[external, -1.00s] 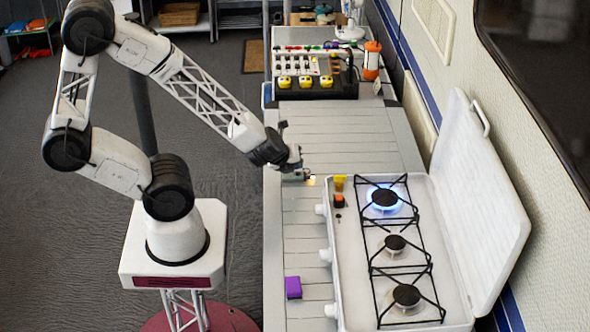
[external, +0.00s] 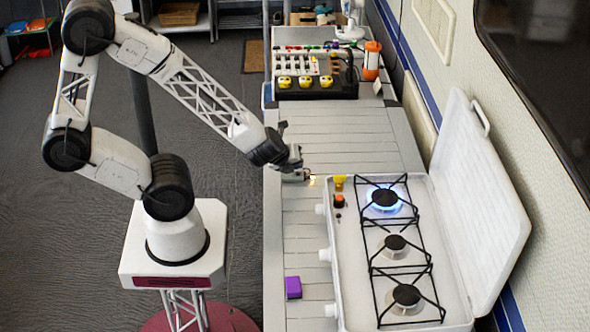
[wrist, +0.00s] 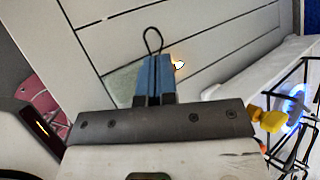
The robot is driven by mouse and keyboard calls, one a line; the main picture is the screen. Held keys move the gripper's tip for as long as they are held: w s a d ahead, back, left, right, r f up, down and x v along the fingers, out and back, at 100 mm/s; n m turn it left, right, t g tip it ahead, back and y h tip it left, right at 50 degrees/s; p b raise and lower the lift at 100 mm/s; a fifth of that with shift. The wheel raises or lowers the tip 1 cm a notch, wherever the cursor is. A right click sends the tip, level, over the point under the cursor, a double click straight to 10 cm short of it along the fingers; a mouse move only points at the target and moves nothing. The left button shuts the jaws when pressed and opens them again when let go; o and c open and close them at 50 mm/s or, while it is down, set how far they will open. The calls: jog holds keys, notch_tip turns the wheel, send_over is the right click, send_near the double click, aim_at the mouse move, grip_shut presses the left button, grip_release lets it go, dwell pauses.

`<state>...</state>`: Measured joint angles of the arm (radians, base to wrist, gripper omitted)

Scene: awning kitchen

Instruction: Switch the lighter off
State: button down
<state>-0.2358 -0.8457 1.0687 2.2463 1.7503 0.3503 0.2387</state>
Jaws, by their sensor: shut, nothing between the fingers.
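A small bright flame (external: 312,181) burns just left of the stove's far corner. It also shows in the wrist view (wrist: 179,65), right of the fingertips. The lighter seems to be the small greyish body (external: 296,176) beside the flame, mostly hidden under my gripper; a pale grey-green patch left of the fingers in the wrist view may be part of it. My gripper (external: 294,163) is right at this spot, low over the counter. In the wrist view its blue fingertips (wrist: 154,78) are together, with a black wire loop beyond them. Whether they touch the lighter is unclear.
A white gas stove (external: 350,270) with an open lid stands to the right; its far burner (external: 385,198) has a blue flame. Yellow (external: 339,183) and orange-red (external: 339,201) pieces sit on its rim. A purple block (external: 293,287) lies nearer; a switch panel (external: 315,88) stands farther back.

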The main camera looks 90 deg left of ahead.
aim_at(296, 172)
jog(key=shift+f, duration=0.15)
jog(key=shift+f, duration=0.35)
dwell(0.8)
jog(key=shift+r, duration=0.65)
jog(key=shift+r, duration=2.85)
jog(key=shift+r, duration=0.15)
